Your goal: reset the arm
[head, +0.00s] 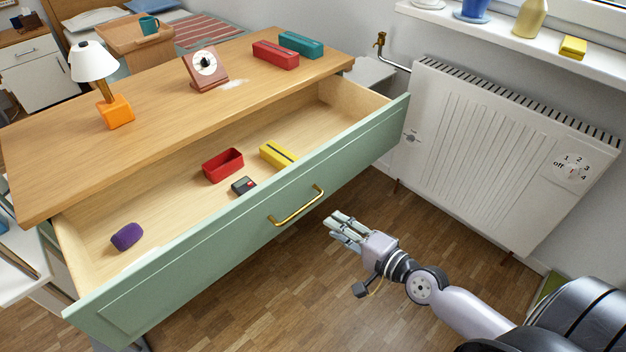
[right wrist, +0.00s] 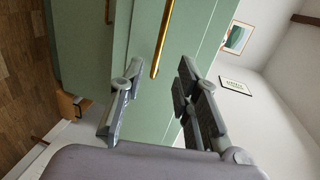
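My right gripper (head: 342,226) is in front of the open green drawer (head: 235,228), below and to the right of its brass handle (head: 296,206), and apart from it. In the right wrist view the two fingers of my right gripper (right wrist: 160,105) stand apart with nothing between them. The handle (right wrist: 162,40) shows beyond the fingers, against the green drawer front (right wrist: 150,75). My left gripper is not in view.
The drawer holds a red box (head: 223,166), a yellow box (head: 278,154), a small dark device (head: 243,186) and a purple object (head: 127,236). A white radiator (head: 500,150) stands at the right. The wooden floor (head: 300,300) below my gripper is clear.

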